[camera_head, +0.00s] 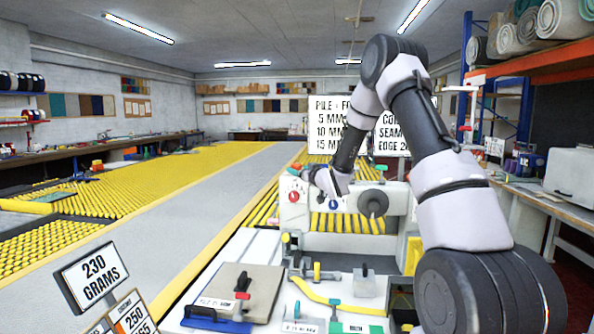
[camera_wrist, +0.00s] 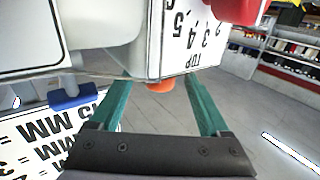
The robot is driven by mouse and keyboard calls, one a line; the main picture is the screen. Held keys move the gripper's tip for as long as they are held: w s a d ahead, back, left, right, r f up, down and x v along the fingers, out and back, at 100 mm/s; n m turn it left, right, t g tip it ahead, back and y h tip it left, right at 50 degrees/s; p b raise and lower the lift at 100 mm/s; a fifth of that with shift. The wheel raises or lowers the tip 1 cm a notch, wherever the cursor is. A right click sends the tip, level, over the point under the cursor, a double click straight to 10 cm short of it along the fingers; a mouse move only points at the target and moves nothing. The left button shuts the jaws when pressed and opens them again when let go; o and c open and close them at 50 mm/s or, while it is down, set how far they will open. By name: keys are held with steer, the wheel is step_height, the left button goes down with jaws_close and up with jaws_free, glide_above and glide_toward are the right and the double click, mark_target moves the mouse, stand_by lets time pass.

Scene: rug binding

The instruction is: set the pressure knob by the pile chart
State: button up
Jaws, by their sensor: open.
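The pile chart (camera_head: 328,112) stands behind the machine, with rows for 5, 10 and 15 MM. My arm hides the right part of its rows; in the wrist view part of it shows upside down (camera_wrist: 45,140). The pale machine head (camera_head: 352,197) carries a red knob (camera_head: 294,197), a blue knob (camera_head: 334,205) and a dark round wheel (camera_head: 373,203). I cannot tell which is the pressure knob. My gripper (camera_wrist: 160,95) is open, its green fingers on either side of an orange-red piece (camera_wrist: 160,86) below a white block marked TOP (camera_wrist: 185,40). Contact is unclear.
The white bench holds a brown board (camera_head: 262,288), a yellow strip (camera_head: 335,300) and small tools. A second sign (camera_head: 391,135) is partly behind my arm. Yellow roller tables (camera_head: 120,195) extend left.

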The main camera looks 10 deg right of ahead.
steer(key=v, duration=0.8)
steer(key=shift+s, duration=0.1)
steer(key=s+d+r+m+g+h, duration=0.2)
steer(key=s+d+r+h, duration=0.1)
steer(key=s+r, duration=0.4)
steer(key=s+d+r+m+g+h, duration=0.3)
steer(key=s+r, duration=0.2)
steer(key=s, duration=0.3)
steer(key=s+a+m+g+y, duration=0.1)
steer(key=s+g, duration=0.1)
steer(key=s, duration=1.1)
steer(key=s+a+m+g+y, duration=0.1)
steer(key=s+a+g, duration=0.1)
steer(key=s, duration=1.2)
steer(key=shift+s+a+r+m+g+y, duration=0.3)
steer(key=shift+r+m+g, duration=0.1)
steer(key=shift+g, duration=0.2)
